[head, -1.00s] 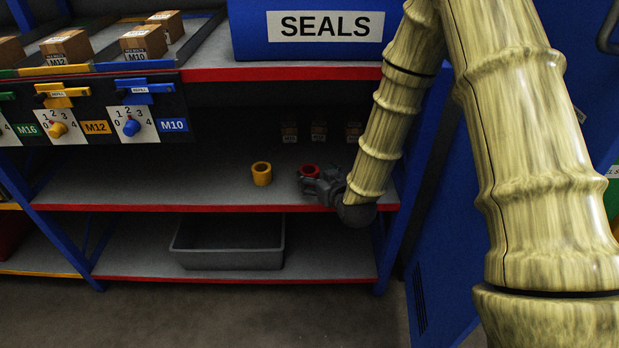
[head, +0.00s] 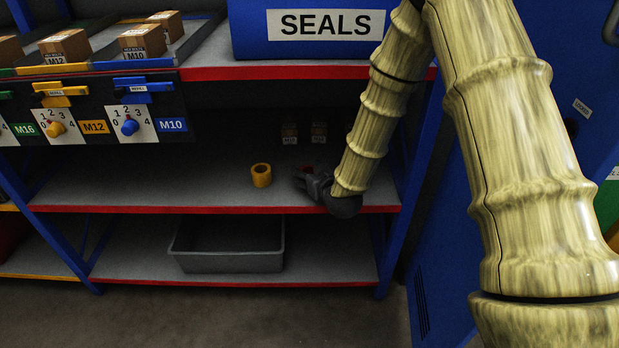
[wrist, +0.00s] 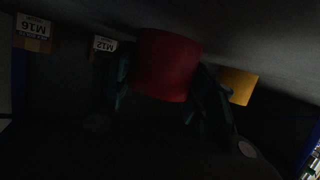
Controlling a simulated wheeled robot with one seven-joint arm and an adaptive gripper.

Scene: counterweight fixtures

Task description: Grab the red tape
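The red tape (wrist: 166,64) is a short red roll in the middle of the wrist view, between the two dark fingers of my gripper (wrist: 163,92). The fingers are spread, one on each side of it; the dark picture does not show whether they touch it. In the head view my gripper (head: 306,181) is low over the middle shelf, and only a little red of the tape (head: 308,169) shows past it. The tape appears to stand on the shelf.
A yellow tape (head: 261,175) stands on the middle shelf (head: 150,190), left of my gripper; it also shows in the wrist view (wrist: 238,86). Small boxes (head: 289,133) stand behind. A grey bin (head: 228,246) is on the shelf below. The shelf's left part is clear.

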